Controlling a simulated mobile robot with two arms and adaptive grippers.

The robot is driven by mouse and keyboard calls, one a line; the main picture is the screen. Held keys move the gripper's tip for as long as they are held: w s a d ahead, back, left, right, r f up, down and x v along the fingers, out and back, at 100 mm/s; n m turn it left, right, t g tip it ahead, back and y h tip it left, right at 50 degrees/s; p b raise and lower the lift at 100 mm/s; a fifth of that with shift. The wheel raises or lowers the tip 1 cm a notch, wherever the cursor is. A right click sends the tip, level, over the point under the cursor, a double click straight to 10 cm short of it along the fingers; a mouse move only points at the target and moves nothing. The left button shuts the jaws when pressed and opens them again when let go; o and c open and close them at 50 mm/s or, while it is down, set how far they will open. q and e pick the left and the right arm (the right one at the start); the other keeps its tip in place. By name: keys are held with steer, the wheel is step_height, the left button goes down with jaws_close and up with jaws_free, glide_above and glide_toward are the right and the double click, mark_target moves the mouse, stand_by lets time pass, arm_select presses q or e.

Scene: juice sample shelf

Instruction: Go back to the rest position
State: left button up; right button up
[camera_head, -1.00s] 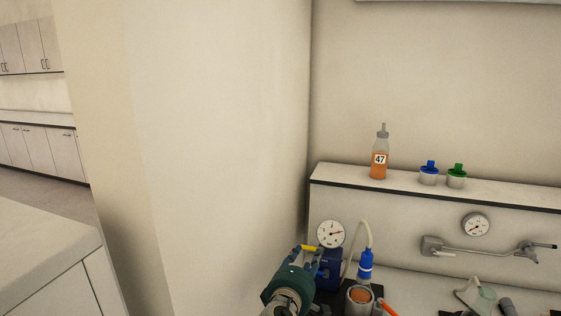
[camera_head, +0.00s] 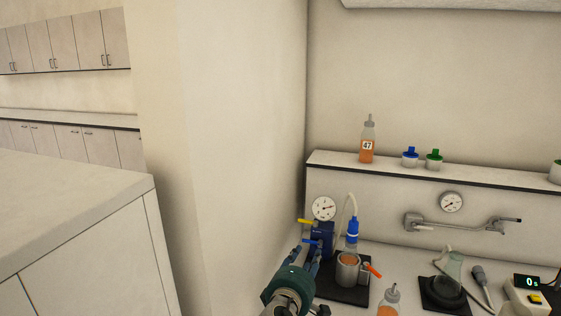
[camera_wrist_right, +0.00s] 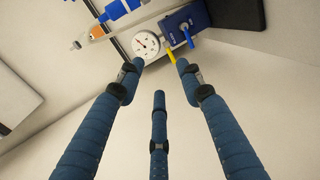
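My right gripper (camera_head: 308,257) is at the bottom of the head view, in front of the blue pump-like device (camera_head: 322,238) with yellow and blue levers. In the right wrist view its three blue fingers (camera_wrist_right: 158,80) are spread apart with nothing between them, so it is open and empty. The blue device (camera_wrist_right: 185,22) and a round gauge (camera_wrist_right: 146,43) show beyond the fingertips. My left gripper is not in view.
An orange bottle labelled 47 (camera_head: 367,145) and blue-capped (camera_head: 410,158) and green-capped (camera_head: 434,161) jars stand on the shelf (camera_head: 335,160). A wall corner (camera_head: 245,160) stands close left.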

steer(key=s+d+f+m+g+y, duration=0.1)
steer(key=s+d+f+m+g, duration=0.4)
steer(key=s+f, duration=0.55)
steer(key=s+d+f+m+g+y, duration=0.1)
steer(key=s+d+f+m+g, duration=0.15)
steer(key=s+d+f, duration=0.6)
steer(key=s+f+m+g+y, duration=0.3)
steer(key=s+m+g, duration=0.15)
steer(key=s, duration=2.15)
step_height(320, 180, down, 29)
steer(key=s+b, duration=0.1)
steer(key=b, duration=0.4)
arm_select(q)
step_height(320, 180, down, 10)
steer(key=b, duration=0.5)
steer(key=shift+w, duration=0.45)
arm_select(e)
steer(key=s+d+f+g, duration=0.1)
steer(key=s+f, duration=0.8)
steer(key=f, duration=0.2)
steer(key=s+d+f+g, duration=0.1)
steer(key=s+d+f, duration=0.1)
steer(key=s+f, duration=0.7)
step_height(320, 180, down, 2)
steer(key=shift+f, duration=0.25)
